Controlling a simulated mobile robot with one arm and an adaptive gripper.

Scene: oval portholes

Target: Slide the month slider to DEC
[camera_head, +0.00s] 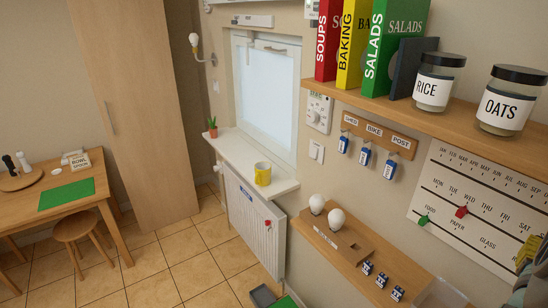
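A white calendar board (480,238) hangs on the wall at the right and is cut off by the picture's edge. Its top row has month names starting with JAN at the left; DEC is not readable in view. No slider shows on the visible part of the month row. A red slider (461,211) sits on the weekday row near TUE and WED. A green slider (423,220) sits on the bottom row by FOOD.
A shelf (440,110) with books and jars overhangs the board. A lower wooden shelf (330,258) holds bulbs and small blocks. Tiled floor (190,260) is open at the left.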

